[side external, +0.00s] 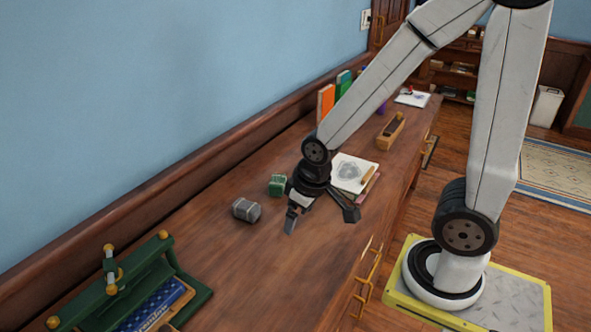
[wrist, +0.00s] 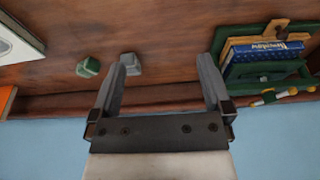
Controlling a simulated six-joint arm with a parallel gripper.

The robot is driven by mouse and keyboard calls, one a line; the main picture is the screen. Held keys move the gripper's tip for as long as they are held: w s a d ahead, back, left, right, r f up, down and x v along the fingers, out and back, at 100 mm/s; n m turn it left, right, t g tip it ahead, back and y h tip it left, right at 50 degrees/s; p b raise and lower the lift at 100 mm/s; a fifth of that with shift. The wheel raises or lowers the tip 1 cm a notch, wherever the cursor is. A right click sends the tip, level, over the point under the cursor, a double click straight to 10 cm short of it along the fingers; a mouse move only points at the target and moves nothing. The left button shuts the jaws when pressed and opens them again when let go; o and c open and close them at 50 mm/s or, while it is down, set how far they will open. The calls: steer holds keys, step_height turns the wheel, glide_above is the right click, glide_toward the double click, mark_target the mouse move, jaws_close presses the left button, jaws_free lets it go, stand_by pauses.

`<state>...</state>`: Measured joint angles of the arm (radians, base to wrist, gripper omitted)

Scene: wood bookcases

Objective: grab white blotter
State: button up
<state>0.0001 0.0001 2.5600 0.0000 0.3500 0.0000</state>
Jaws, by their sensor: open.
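No thing in view is plainly a white blotter. A white sheet or pad with a grey drawing (side external: 352,172) lies on the wooden top behind my gripper in the side view. What looks like its pale edge shows at the upper left of the wrist view (wrist: 18,42). My gripper (side external: 320,214) points down, open and empty, low over the wood. Its spread fingers also show in the wrist view (wrist: 166,66). A grey block (side external: 246,210) sits left of my gripper and partly behind the left finger in the wrist view (wrist: 131,63).
A green block (side external: 277,185) sits near the grey one. A green press (side external: 150,280) with a blue book stands at the near left. Upright books (side external: 326,102), a wooden holder (side external: 390,131) and a paper (side external: 412,98) are farther back. Bare wood (side external: 270,270) lies in front.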

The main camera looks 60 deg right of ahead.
steer(key=c, duration=0.5)
steer(key=w+d+f+m+t+h, duration=0.1)
steer(key=w+d+f+m+t, duration=0.2)
steer(key=w+d+m, duration=0.35)
steer(key=m+g+h, duration=0.6)
steer(key=m+h, duration=0.5)
steer(key=m, duration=0.1)
glide_toward(367, 174)
steer(key=shift+s+n+x, duration=0.2)
steer(key=shift+n+x, duration=0.05)
steer(key=shift+x, duration=2.15)
